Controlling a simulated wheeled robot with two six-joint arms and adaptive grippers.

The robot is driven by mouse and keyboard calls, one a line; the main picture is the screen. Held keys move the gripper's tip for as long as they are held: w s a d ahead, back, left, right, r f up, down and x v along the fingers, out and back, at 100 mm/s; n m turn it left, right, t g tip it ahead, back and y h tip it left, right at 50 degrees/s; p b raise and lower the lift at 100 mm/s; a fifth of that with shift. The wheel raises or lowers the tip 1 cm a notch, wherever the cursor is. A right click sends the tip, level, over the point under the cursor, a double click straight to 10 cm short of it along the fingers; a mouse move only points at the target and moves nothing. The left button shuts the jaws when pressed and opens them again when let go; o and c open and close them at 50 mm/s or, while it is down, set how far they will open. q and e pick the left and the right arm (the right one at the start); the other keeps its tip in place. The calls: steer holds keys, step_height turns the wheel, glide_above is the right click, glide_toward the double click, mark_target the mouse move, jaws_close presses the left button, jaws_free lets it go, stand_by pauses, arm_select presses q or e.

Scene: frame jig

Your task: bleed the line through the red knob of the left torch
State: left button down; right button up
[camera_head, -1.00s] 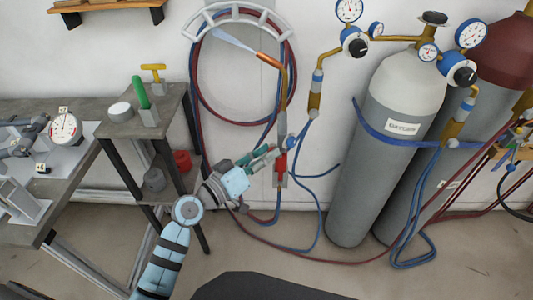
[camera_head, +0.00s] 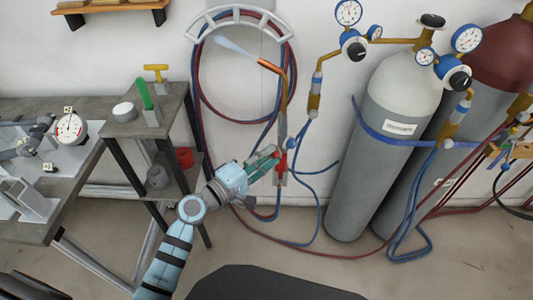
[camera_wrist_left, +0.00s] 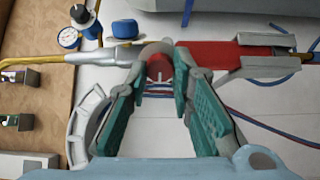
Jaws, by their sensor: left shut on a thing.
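The left torch (camera_head: 284,120) hangs upright on the wall, its copper tip bent to the left. A pale bluish streak (camera_head: 234,46) leaves the tip. The torch has a red handle (camera_wrist_left: 205,53) and a red knob (camera_wrist_left: 160,68). My left gripper (camera_head: 277,160) reaches it from the left, at the red part low on the torch. In the left wrist view the gripper (camera_wrist_left: 160,78) has one teal finger on each side of the red knob and is shut on it. The fingers hide the knob in the head view. My right gripper is out of view.
A grey cylinder (camera_head: 385,120) with gauges stands right of the torch, with a dark red one (camera_head: 500,55) behind. Red and blue hoses (camera_head: 300,243) loop on the wall and floor. A side table (camera_head: 140,125) stands at left, beside a workbench (camera_head: 20,228).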

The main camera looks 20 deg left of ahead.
arm_select(q)
steer(key=shift+n+p, duration=0.4)
steer(key=shift+n, duration=1.1)
steer(key=shift+f, duration=0.1)
steer(key=c, duration=1.4)
jaws_free()
steer(key=v, duration=1.2)
steer(key=shift+a, duration=0.1)
